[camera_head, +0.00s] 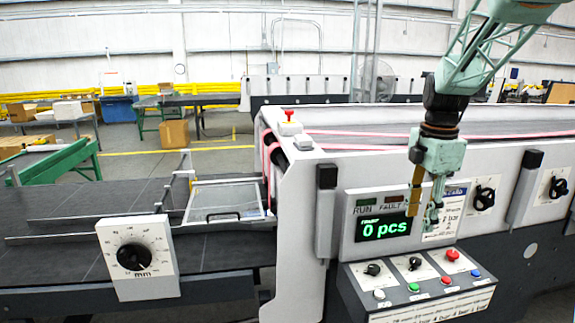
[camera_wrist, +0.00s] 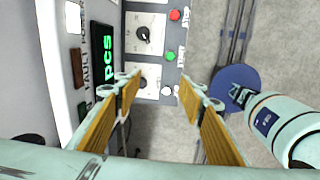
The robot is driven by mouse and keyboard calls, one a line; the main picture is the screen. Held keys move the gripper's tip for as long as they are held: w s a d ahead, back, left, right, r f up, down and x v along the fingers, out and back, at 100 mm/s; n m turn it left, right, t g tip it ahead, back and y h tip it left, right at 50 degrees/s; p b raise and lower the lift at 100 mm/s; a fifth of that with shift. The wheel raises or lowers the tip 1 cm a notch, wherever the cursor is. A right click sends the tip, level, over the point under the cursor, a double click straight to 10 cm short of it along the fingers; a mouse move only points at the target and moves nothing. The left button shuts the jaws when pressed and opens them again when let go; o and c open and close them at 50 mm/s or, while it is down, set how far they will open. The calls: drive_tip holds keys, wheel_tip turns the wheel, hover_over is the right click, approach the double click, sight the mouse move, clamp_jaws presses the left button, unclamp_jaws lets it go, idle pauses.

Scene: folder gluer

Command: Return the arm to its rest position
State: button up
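My arm (camera_head: 483,55) reaches in from the top right in the head view, with its gripper (camera_head: 424,212) pointing down in front of the machine's counter display (camera_head: 383,227), which reads "0 pcs". In the wrist view my gripper (camera_wrist: 155,92) has its two fingers with tan pads spread wide apart, with nothing between them. The control panel's knob (camera_wrist: 144,36) and green button (camera_wrist: 170,56) show beyond the fingers. The gripper looks apart from the panel, though the exact gap is hard to tell.
Below the display is a slanted control box (camera_head: 420,285) with knobs and coloured buttons. A red emergency button (camera_head: 289,118) sits on top of the machine. A dial marked mm (camera_head: 134,257) stands at left beside the dark feed table (camera_head: 60,205). Grey floor (camera_wrist: 285,45) shows in front.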

drive_tip(key=s+a+r+m+t+b, duration=0.1)
drive_tip(key=s+a+r+m, duration=0.2)
drive_tip(key=s, duration=0.4)
drive_tip(key=s+a+r+m+b, duration=0.1)
drive_tip(key=s+a+r+m, duration=0.2)
drive_tip(key=s, duration=0.4)
drive_tip(key=s+a+r+m+t, duration=0.1)
drive_tip(key=s+a+r+m, duration=0.2)
drive_tip(key=s, duration=0.4)
drive_tip(key=s+a+f+m+b, duration=0.1)
drive_tip(key=s+m, duration=0.4)
drive_tip(key=s, duration=0.6)
drive_tip(key=s+a+f+m+t+b, duration=0.1)
drive_tip(key=s+a+f+m, duration=0.3)
drive_tip(key=s, duration=0.7)
drive_tip(key=shift+s+a+f+m+b, duration=0.2)
drive_tip(key=shift+s+a+m+b, duration=0.15)
drive_tip(key=shift+a+m, duration=0.4)
drive_tip(key=shift+d, duration=0.1)
